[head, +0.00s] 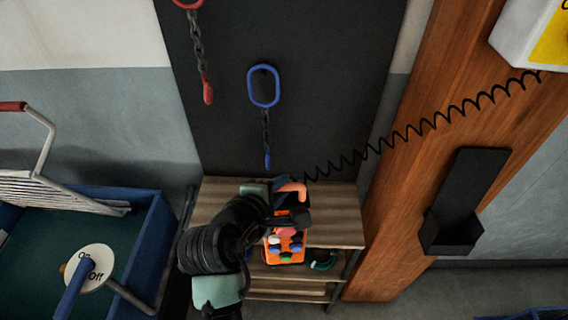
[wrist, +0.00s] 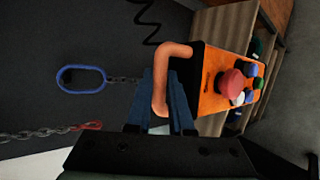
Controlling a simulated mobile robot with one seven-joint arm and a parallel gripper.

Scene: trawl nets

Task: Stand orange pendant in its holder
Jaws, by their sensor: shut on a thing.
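The orange pendant (head: 297,256) hangs in my gripper (head: 284,218) in front of the wooden shelf. Its face carries a red knob and several coloured buttons. In the wrist view the pendant (wrist: 208,98) is at the right, and its salmon-coloured handle (wrist: 178,50) runs across the blue fingers of my gripper (wrist: 163,98). The fingers are shut on this handle; the exact contact is partly hidden. The black holder (head: 470,190), a tall back plate with an open box at its foot, is fixed to the wooden post at the right, well apart from the pendant.
A coiled black cable (head: 400,137) runs from the pendant area up to a white and yellow box (head: 530,35). The wooden shelf (head: 335,220) stands behind my gripper. Chains with a blue ring (head: 263,104) hang on the dark panel. A blue bin (head: 150,235) stands left.

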